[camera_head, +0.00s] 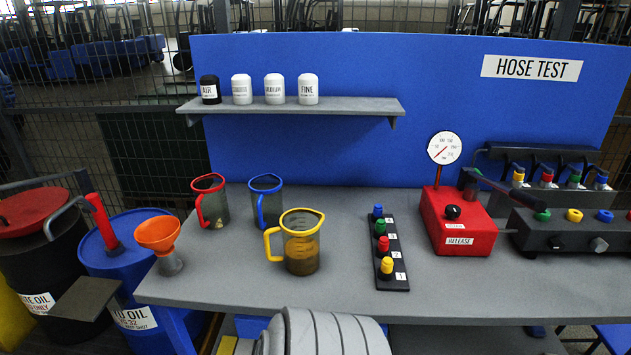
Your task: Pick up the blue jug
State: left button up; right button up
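The blue jug (267,203) stands upright on the grey workbench (350,280), toward the back near the blue backboard. It has a blue rim, a blue handle on its left side and a dark see-through body. A red-rimmed jug (214,205) stands to its left. A yellow-rimmed jug (301,246) with brownish liquid stands in front of it, to the right. The blue jug's lower part is close behind the yellow jug's handle. Neither of my grippers shows in the head view.
An orange funnel (158,234) stands at the bench's left end. A strip of coloured caps (391,262) and a red gauge box (455,223) stand to the right. A shelf (340,105) with several small containers hangs above the jugs. The bench's front middle is clear.

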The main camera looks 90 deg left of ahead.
aim_at(266, 208)
jog(key=u, duration=0.05)
jog(key=k, duration=1.3)
jog(key=u, duration=0.1)
